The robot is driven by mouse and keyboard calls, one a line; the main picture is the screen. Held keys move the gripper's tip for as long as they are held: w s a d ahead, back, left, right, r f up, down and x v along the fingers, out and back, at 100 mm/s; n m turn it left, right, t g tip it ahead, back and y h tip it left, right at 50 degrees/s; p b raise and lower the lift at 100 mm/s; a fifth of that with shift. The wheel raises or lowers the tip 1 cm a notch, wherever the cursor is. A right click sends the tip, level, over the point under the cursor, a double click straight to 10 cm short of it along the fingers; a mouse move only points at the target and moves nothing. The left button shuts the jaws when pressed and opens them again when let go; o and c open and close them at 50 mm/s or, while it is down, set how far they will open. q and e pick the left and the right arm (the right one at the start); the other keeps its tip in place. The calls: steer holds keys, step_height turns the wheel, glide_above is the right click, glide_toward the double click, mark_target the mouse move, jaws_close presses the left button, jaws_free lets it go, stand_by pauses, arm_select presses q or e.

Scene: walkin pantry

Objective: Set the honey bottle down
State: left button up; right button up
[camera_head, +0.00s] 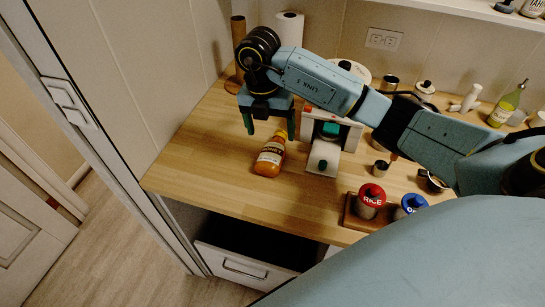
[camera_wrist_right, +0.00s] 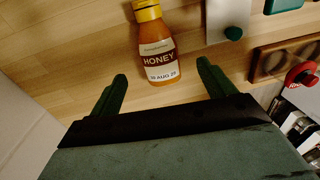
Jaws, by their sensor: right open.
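The honey bottle (camera_head: 270,156) has an amber body, a yellow cap and a white and brown label. In the head view it is on the wooden counter (camera_head: 215,150), below my right gripper (camera_head: 269,130). The right gripper is open, with its two dark green fingers spread and apart from the bottle. In the right wrist view the bottle (camera_wrist_right: 157,48) lies ahead of the fingertips (camera_wrist_right: 161,78), between their lines, with the HONEY label readable. Nothing is between the fingers. My left gripper does not show.
A white device with green knobs (camera_head: 325,150) stands just right of the bottle. Red RICE (camera_head: 371,196) and blue (camera_head: 412,204) lidded canisters are near the front edge. A paper towel roll (camera_head: 290,28) stands at the back. The counter left of the bottle is clear.

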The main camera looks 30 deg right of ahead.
mark_target(272, 149)
steer(key=f, duration=0.7)
steer(key=shift+s+f, duration=0.15)
steer(key=shift+s, duration=0.2)
steer(key=shift+c, duration=0.3)
steer(key=c, duration=1.2)
